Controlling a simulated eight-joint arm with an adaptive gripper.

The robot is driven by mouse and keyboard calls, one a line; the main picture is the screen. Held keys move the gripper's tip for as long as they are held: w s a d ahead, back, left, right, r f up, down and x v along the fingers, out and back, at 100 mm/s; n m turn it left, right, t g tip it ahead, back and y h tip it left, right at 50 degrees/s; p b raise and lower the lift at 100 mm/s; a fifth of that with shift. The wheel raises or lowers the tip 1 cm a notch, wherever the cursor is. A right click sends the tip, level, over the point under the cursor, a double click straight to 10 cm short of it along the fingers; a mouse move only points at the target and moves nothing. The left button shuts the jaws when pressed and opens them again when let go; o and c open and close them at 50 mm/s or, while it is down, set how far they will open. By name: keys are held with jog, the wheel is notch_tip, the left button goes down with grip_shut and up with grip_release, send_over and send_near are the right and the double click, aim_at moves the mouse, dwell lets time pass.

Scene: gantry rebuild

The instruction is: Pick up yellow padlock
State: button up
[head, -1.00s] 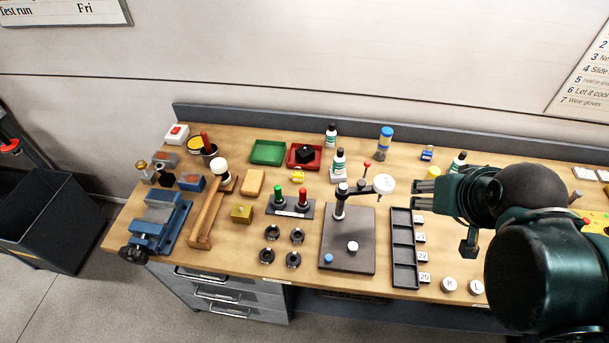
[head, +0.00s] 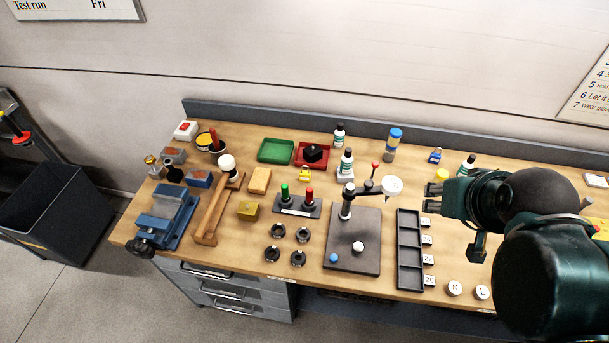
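A blue padlock (head: 435,156) stands further right near the back of the bench. My gripper (head: 430,198) is at the right, over the bench, pointing left. Its fingers look apart with nothing between them. It is well to the right of the yellow padlock and not touching it.
Between them stand a dark stand with an upright post (head: 346,203), a bottle (head: 346,164) and a red-knobbed lever (head: 374,176). The red tray (head: 325,162) holds a black knob. A green tray (head: 276,150) is left of it. A two-post base (head: 297,208) stands in front.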

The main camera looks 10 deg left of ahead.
dwell(0.3)
jog(key=n+g+p, duration=0.1)
jog(key=n+g, duration=0.6)
jog(key=n, duration=1.1)
send_over(309, 172)
jog(key=f, duration=2)
jog(key=shift+w+d+f, duration=0.1)
jog(key=shift+w+f, duration=0.15)
jog(key=shift+w, duration=0.05)
jog(key=shift+a+f, duration=0.2)
jog(key=shift+f, duration=0.1)
jog(key=shift+f, duration=0.1)
jog(key=shift+f, duration=1.15)
